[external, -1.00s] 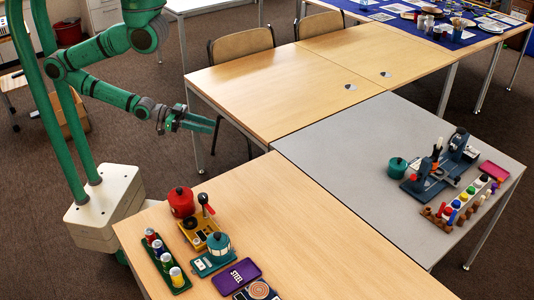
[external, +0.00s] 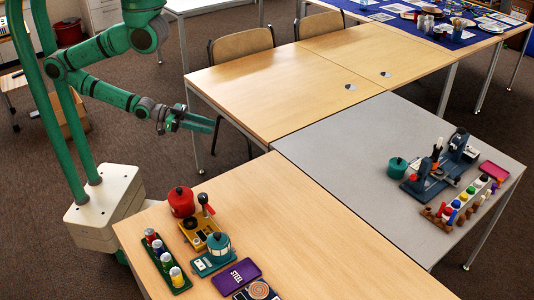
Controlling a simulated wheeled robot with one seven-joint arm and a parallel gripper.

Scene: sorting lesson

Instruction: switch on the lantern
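The lantern (external: 218,246) is a small teal and white thing with a domed top. It stands upright on a teal base (external: 212,262) on the near wooden table. Whether it is lit, and where its switch is, I cannot tell at this size. My gripper (external: 207,124) is held in the air beyond the table, above and to the left of the lantern in the picture, well apart from it. It touches nothing. Its fingers are too small and seen too much from the side to tell whether they are open or shut.
Around the lantern are a red pot (external: 181,201), a yellow device with a black-knobbed lever (external: 205,226), a green tray of cans (external: 181,288) and a purple STEEL plate (external: 236,275). The wooden table's right part is clear. The grey table (external: 340,150) holds a blue machine (external: 433,176).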

